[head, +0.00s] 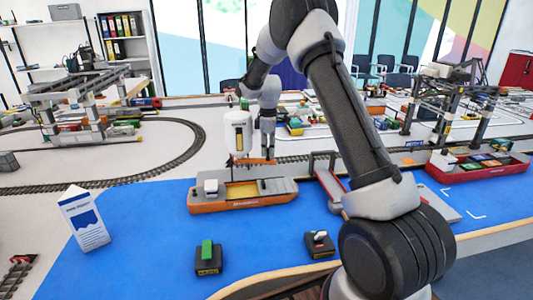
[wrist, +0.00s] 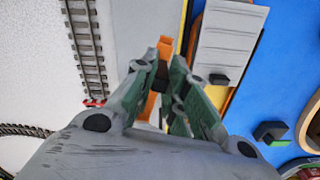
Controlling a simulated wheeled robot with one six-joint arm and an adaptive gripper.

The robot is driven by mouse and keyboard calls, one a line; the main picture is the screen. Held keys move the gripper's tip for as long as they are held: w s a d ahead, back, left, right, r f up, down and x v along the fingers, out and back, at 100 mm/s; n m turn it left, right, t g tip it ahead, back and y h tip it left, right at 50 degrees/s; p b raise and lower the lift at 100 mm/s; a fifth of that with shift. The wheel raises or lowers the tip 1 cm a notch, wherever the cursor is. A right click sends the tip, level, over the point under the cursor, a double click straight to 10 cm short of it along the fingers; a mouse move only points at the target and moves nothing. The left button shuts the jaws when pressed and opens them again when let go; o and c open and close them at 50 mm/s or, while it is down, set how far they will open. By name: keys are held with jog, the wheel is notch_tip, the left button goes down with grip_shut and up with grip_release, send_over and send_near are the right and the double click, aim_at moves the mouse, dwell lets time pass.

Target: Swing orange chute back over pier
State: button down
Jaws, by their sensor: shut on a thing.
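The orange chute (head: 250,161) runs left to right at the foot of the white silo (head: 238,133), behind the ship. In the wrist view the chute (wrist: 164,47) lies over the pale pier surface, roughly parallel to the quay edge. My gripper (head: 268,157) is at the chute's right part; in the wrist view its fingers (wrist: 166,80) are closed around it and hide its middle. A dark piece shows between the fingertips. The orange cargo ship (head: 245,206) with a yellow hold lies alongside the pier (head: 215,182) on blue water.
A white sign (head: 83,218) and two dark boxes, one with a green top (head: 208,258) and one with a white lever (head: 319,243), stand in front. A red container ship (head: 480,168) and a gantry crane (head: 455,95) are at right. Rail track (head: 100,183) curves behind.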

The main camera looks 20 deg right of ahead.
jog(key=shift+w+d+n, duration=0.2)
jog(key=shift+w+n, duration=0.45)
jog(key=shift+w+d+n, duration=0.15)
jog(key=shift+w+n, duration=0.5)
jog(key=c, duration=1.4)
grip_release()
jog(key=shift+c, duration=0.2)
notch_tip(320, 180, up, 12)
